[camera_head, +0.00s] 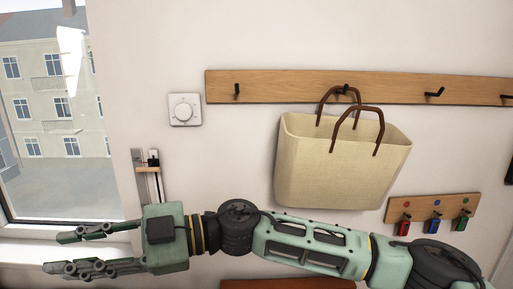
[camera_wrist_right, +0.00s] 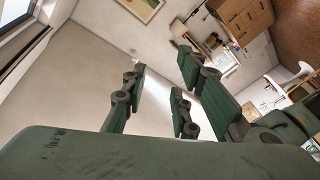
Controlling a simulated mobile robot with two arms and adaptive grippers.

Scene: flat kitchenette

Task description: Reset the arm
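My right arm reaches across the lower part of the head view from the right. Its green gripper (camera_head: 56,253) points left, in front of the window sill. The fingers are spread apart with nothing between them. In the right wrist view the gripper (camera_wrist_right: 158,72) also shows open and empty, with the room tilted behind it. My left gripper is in neither view.
A beige bag (camera_head: 335,165) hangs on a wooden hook rail (camera_head: 270,86) above my right arm. A small key board (camera_head: 455,203) with coloured tags is at the right. A thermostat (camera_head: 185,109) and a window (camera_head: 60,110) are at the left.

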